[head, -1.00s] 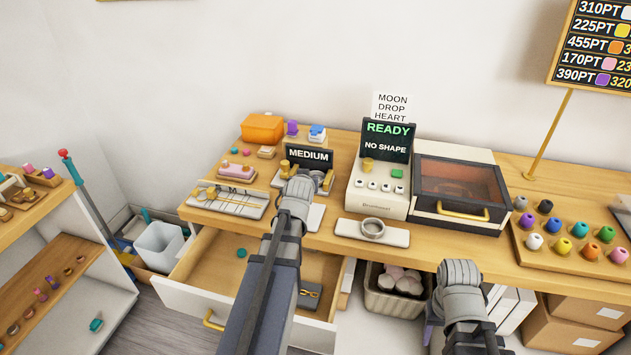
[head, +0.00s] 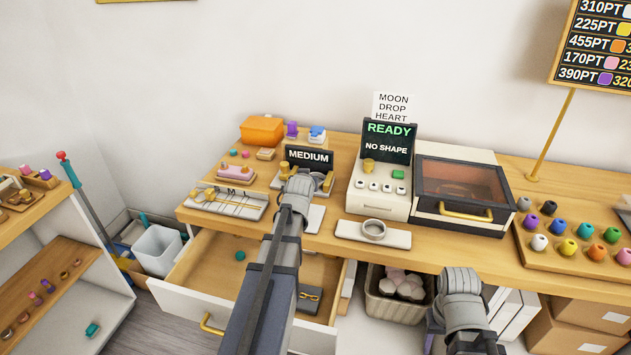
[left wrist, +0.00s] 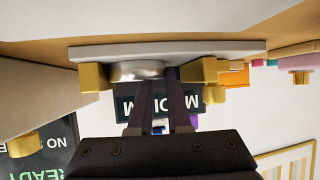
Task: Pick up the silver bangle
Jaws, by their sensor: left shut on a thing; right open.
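The silver bangle (head: 326,181) is at the stand with the black MEDIUM sign (head: 308,156), mostly hidden behind my left gripper (head: 300,178) in the head view. In the left wrist view, which is upside down, the bangle (left wrist: 136,71) shows as a shiny curved band on a pale base plate (left wrist: 190,51). The fingers of my left gripper (left wrist: 162,78) are together at its edge, shut on it; the exact contact is hard to see. Gold blocks (left wrist: 203,70) flank it. My right gripper (head: 460,276) is open, low in front of the counter, with no object visible at it.
Another silver ring (head: 374,229) lies on a white pad (head: 345,229) right of my left arm. The READY machine (head: 380,200) and a dark-lidded oven (head: 462,185) stand behind it. An open drawer (head: 205,265) juts out below my left arm. Charms (head: 568,247) fill the right side.

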